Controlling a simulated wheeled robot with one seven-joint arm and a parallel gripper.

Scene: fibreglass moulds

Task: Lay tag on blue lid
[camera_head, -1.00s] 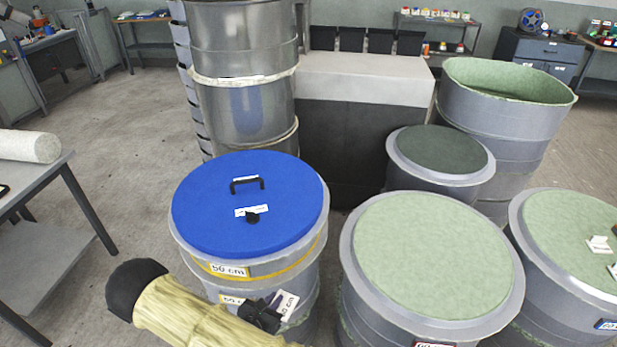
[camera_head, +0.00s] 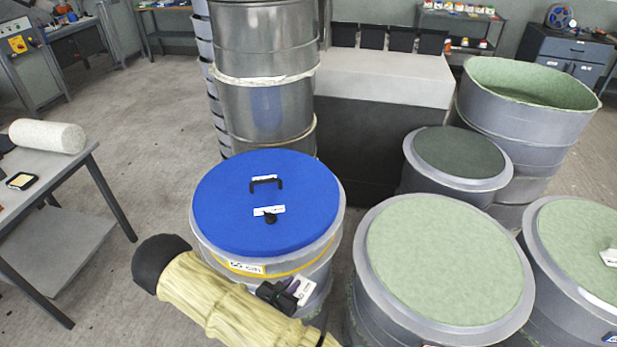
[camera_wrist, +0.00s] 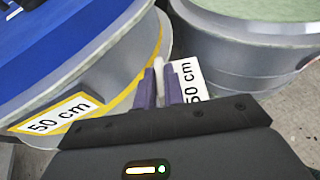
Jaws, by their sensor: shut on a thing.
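The blue lid (camera_head: 226,222) lies on a grey round mould, with a black handle, a white strip and a small black knob on top. Its near edge fills the upper left of the wrist view (camera_wrist: 60,45). My gripper (camera_head: 287,290) is low in front of the lid's near right side, below its level and apart from it. It is shut on a white tag (camera_head: 303,288). In the wrist view, the purple fingers pinch a thin white upright part, and the tag's face (camera_wrist: 191,78) reading "50 cm" shows to their right.
A pale-green-topped mould (camera_head: 450,260) stands close to the right, another (camera_head: 575,245) beyond it with a white tag on top. Tall metal drums (camera_head: 262,60) stand behind the lid. A grey table (camera_head: 60,190) with a white roll is at left. Open floor lies between table and moulds.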

